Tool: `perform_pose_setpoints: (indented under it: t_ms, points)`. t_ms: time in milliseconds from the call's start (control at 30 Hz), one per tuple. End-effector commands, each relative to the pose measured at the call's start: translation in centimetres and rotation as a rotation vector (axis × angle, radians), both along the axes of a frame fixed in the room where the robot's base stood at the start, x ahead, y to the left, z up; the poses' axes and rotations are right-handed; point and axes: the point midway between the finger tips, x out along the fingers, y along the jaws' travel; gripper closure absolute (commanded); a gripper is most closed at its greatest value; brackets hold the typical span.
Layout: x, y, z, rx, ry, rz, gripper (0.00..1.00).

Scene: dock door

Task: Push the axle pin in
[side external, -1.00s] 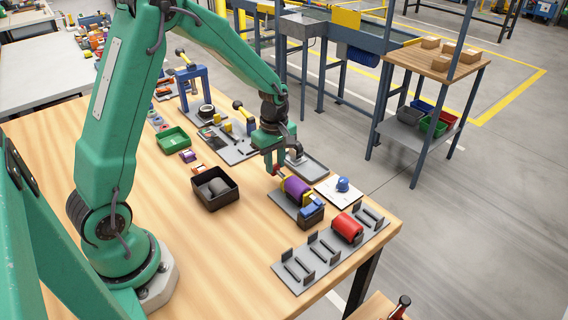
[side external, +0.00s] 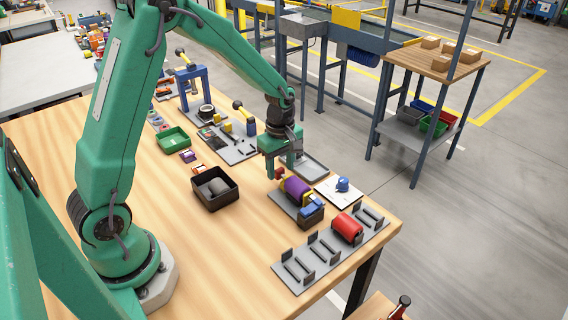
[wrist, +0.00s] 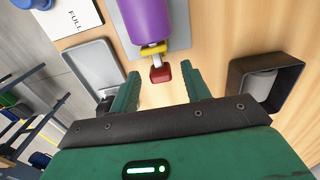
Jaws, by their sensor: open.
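A purple roller (side external: 297,187) lies in a grey fixture on the wooden bench, with a yellow piece (side external: 283,182) at its near-arm end. A red pin head (side external: 278,173) sticks out beyond the yellow piece. In the wrist view the red head (wrist: 161,73) lies in front of the yellow piece (wrist: 153,50) and the purple roller (wrist: 152,18). My gripper (wrist: 160,82) is open and empty, with its two fingers spread to either side of the red head. I cannot tell whether the fingers touch it. In the side view my gripper (side external: 281,163) is just above the roller's pin end.
A dark bin (side external: 214,190) with a grey part stands left of the fixture, also in the wrist view (wrist: 237,75). A grey tray (side external: 312,165) and a white card with a blue part (side external: 343,185) lie behind. A rack (side external: 300,272) holds a red roller (side external: 347,228).

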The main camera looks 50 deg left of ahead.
Motion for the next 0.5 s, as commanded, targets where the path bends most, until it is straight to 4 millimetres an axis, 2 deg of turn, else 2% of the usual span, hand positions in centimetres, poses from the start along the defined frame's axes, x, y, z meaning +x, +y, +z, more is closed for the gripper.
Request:
perform_pose_setpoints:
  t_ms: [167, 500]
  points:
    - [0.1, 0.0, 1.1, 0.0, -0.004, 0.001, 0.53]
    - [0.1, 0.0, 5.3, 0.001, -0.005, 0.0, 0.53]
